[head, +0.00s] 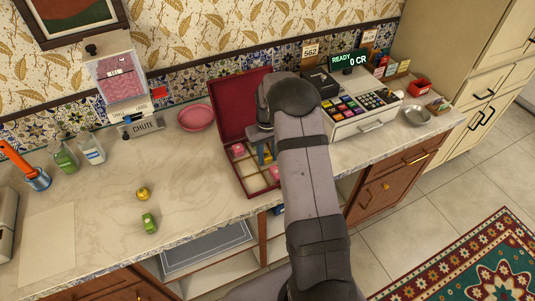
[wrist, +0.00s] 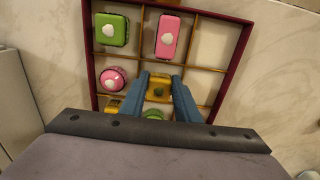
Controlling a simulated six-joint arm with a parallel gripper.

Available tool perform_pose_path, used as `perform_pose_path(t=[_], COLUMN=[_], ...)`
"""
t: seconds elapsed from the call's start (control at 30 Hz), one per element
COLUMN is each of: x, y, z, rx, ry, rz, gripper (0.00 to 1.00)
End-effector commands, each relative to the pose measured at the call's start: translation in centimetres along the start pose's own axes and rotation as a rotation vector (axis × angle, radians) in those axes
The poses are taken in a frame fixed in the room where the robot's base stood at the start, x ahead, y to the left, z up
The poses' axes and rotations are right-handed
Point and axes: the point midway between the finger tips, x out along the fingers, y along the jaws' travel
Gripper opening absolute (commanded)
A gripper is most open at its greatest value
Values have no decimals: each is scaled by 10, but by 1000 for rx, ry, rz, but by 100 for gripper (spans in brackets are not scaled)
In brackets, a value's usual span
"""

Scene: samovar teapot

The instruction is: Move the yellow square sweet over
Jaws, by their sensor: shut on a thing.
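The yellow square sweet (wrist: 159,92) is between the blue fingers of my gripper (wrist: 160,80) in the wrist view, at the middle compartment of the sweet box (wrist: 246,45). My gripper is shut on it. I cannot tell whether the sweet touches the box floor. In the head view my arm hides much of the box (head: 228,108), and the blue fingers (head: 263,153) show just left of the arm.
In the wrist view the box holds a green square sweet (wrist: 111,30), a pink oblong sweet (wrist: 168,36) and a pink round sweet (wrist: 112,78). The top right compartment is empty. A gold sweet (head: 143,193) and a green sweet (head: 149,222) lie on the counter.

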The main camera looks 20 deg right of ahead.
Motion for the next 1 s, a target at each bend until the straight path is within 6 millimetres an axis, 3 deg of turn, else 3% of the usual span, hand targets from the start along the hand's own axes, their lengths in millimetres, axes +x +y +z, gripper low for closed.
perform_pose_path(t=[0.37,0.4,0.47,0.77,1.0], x=[4,4,3,1,-18], y=[0,0,0,0,1], z=[0,0,0,0,-2], rx=[0,0,0,0,0], ry=[0,1,1,1,6], rz=[0,0,0,0,2], gripper=[8,34,48,48,48])
